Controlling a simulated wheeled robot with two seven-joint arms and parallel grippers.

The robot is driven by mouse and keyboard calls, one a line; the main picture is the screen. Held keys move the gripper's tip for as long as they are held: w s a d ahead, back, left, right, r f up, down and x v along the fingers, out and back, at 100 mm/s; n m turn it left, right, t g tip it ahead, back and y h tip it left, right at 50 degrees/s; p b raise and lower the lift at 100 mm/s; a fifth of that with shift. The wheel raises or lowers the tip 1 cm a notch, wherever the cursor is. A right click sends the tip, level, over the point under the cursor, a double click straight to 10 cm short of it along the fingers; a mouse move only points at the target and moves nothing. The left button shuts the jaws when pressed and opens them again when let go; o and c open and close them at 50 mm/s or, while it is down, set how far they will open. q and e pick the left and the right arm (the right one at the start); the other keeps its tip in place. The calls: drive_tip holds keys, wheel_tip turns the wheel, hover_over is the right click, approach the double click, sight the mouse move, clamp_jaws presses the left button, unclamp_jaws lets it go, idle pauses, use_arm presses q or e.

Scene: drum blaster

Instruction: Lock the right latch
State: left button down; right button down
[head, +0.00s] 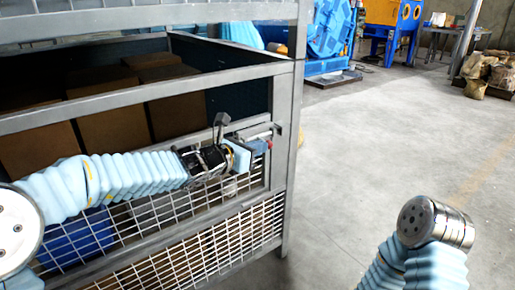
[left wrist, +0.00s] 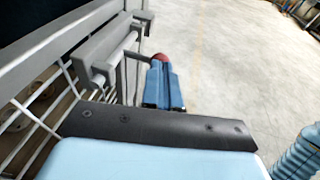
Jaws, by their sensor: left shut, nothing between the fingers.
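The right latch (head: 254,132) is a grey metal piece on the right post of the wire cage's front. In the left wrist view the latch (left wrist: 112,45) shows as a grey bar with a round rod beside it, on the left. My left gripper (head: 264,146) is at the latch, just below and in front of it. My right gripper is out of view; only part of my right arm shows at the lower right.
The metal cage (head: 286,110) fills the left side and holds brown boxes (head: 98,86) and a blue container (head: 75,238). The concrete floor (head: 370,150) to its right is clear. Blue machinery (head: 333,40) and sacks (head: 490,70) stand far back.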

sight(270, 143)
use_arm(q)
drive_tip(key=w+d, duration=0.1)
drive_tip(key=w+d+b, duration=0.1)
drive_tip(key=shift+d+f, duration=0.1)
drive_tip(key=shift+d, duration=0.3)
drive_tip(key=shift+w+d, duration=0.15)
drive_tip(key=shift+d, duration=0.1)
drive_tip(key=shift+r, duration=0.25)
